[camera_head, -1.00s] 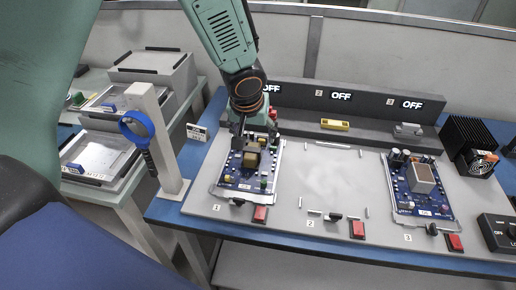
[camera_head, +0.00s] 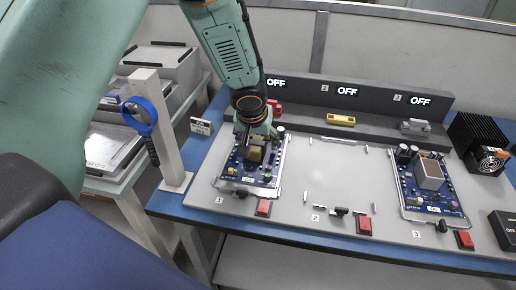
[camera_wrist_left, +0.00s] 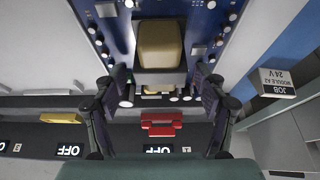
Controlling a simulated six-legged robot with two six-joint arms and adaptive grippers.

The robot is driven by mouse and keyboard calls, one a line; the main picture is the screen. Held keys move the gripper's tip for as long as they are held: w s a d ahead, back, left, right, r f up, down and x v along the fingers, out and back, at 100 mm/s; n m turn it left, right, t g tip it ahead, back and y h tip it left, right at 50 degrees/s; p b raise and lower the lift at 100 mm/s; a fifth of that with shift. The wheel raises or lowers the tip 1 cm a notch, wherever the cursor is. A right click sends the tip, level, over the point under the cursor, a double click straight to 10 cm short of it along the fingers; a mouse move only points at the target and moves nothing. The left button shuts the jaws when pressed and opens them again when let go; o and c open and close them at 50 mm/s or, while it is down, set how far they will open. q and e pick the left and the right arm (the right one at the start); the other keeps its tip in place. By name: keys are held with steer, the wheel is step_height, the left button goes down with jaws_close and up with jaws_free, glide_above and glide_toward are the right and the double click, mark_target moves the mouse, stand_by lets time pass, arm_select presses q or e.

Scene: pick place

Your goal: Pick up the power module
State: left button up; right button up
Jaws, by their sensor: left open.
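A power module, a blue circuit board (camera_head: 236,180) with a tan block (camera_head: 256,154) on it, lies in station 1 at the left of the grey panel. In the left wrist view the tan block (camera_wrist_left: 160,45) sits between and just beyond the fingers. My left gripper (camera_head: 254,146) is over the far part of this board, pointing down. Its fingers (camera_wrist_left: 160,88) are spread with nothing between their tips; contact with the board cannot be told. A second blue module (camera_head: 428,190) with a pale block lies in station 3. My right gripper is not in view.
Station 2 (camera_head: 335,180) is bare. A dark rail with OFF displays (camera_head: 347,91) runs behind, holding a yellow part (camera_head: 341,119) and a red part (camera_wrist_left: 161,124). A white post (camera_head: 166,130) with a blue ring stands left. A black finned block (camera_head: 474,137) stands right.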

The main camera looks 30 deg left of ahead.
arm_select(q)
steer(key=shift+w+a+f, duration=0.15)
steer(key=shift+w+f, duration=0.1)
steer(key=shift+w, duration=0.05)
steer(key=shift+c, duration=1.7)
steer(key=shift+s+r, duration=0.2)
steer(key=shift+s, duration=0.05)
steer(key=c, duration=0.5)
steer(key=shift+f, duration=0.1)
jaws_close()
steer(key=shift+w, duration=0.15)
